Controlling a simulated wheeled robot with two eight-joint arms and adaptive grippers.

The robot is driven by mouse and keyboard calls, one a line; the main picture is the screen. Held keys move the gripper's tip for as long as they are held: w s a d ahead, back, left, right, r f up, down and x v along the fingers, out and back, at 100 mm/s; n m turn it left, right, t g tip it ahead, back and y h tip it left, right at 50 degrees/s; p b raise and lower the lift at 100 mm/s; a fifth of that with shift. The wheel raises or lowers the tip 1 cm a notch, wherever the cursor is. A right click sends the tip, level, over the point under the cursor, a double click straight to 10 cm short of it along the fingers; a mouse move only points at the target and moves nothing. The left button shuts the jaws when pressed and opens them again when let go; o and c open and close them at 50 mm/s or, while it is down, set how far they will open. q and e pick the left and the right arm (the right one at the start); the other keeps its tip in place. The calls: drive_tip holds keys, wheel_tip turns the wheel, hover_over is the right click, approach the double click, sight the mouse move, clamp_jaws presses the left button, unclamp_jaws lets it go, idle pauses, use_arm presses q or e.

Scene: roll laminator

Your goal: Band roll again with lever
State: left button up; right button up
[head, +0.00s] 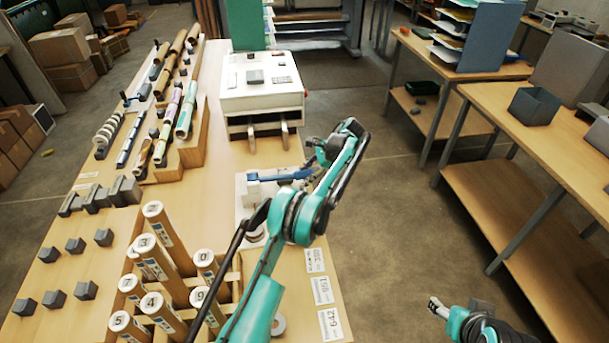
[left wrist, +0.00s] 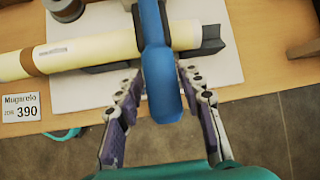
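A blue lever (head: 280,175) stands over a white base (head: 243,205) near the right table edge. In the left wrist view the lever (left wrist: 157,55) crosses above a cream roll (left wrist: 100,52), which lies in a dark cradle (left wrist: 212,40) on the white base. A brown band (left wrist: 28,63) is around the roll toward its left end. My left gripper (left wrist: 165,105) is open, with its fingers on either side of the lever end and gaps visible. My left arm hides part of the base in the head view. My right gripper (head: 437,308) is off the table at lower right; its opening is unclear.
Several numbered rolls (head: 153,260) stand upright in a wooden rack beside my left arm. A white laminator (head: 262,85) stands farther back. A label (left wrist: 20,108) lies by the base. Price cards (head: 323,290) line the right table edge; the floor beyond is clear.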

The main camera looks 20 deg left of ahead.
use_arm(q)
drive_tip(key=shift+a, duration=0.1)
drive_tip(key=shift+v, duration=3.8)
